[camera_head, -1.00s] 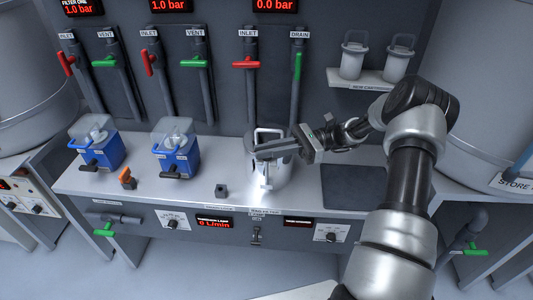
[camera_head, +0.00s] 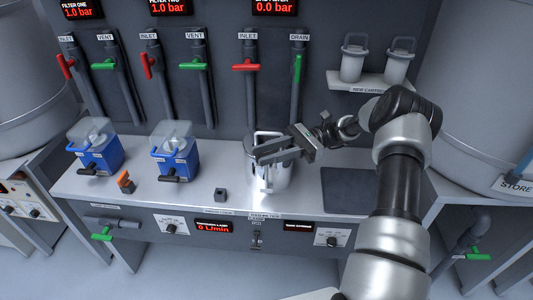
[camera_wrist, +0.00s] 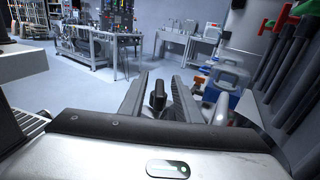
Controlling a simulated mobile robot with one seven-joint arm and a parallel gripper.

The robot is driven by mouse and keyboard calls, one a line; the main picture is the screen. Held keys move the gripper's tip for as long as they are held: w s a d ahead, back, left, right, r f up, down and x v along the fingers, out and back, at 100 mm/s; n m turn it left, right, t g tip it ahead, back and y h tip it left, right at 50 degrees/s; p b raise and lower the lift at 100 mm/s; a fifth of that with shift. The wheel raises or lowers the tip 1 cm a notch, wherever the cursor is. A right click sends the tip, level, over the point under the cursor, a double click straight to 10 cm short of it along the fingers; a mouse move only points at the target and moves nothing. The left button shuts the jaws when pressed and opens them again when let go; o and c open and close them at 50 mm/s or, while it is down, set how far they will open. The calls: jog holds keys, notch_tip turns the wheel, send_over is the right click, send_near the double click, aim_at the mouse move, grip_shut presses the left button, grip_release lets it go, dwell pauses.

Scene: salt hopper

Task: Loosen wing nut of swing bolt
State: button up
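A silvery metal filter vessel (camera_head: 268,182) stands upright on the bench in the head view, with an upright handle on top. My gripper (camera_head: 262,154) reaches in from the right, level with the vessel's top. In the wrist view my gripper's two fingers (camera_wrist: 158,84) are apart. A dark, rounded upright piece (camera_wrist: 158,97) stands between them, with a gap showing on both sides; it may be the wing nut. A metal part shows just right of the right finger. The swing bolt cannot be made out in the head view, where my gripper covers part of the vessel's top.
Two blue-and-clear units (camera_head: 175,155) stand to the left on the bench. Red and green valve handles line the wall behind. A dark mat (camera_head: 348,188) lies clear at right.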

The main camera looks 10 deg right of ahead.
jog(key=v, duration=1.2)
jog(key=shift+b, duration=0.4)
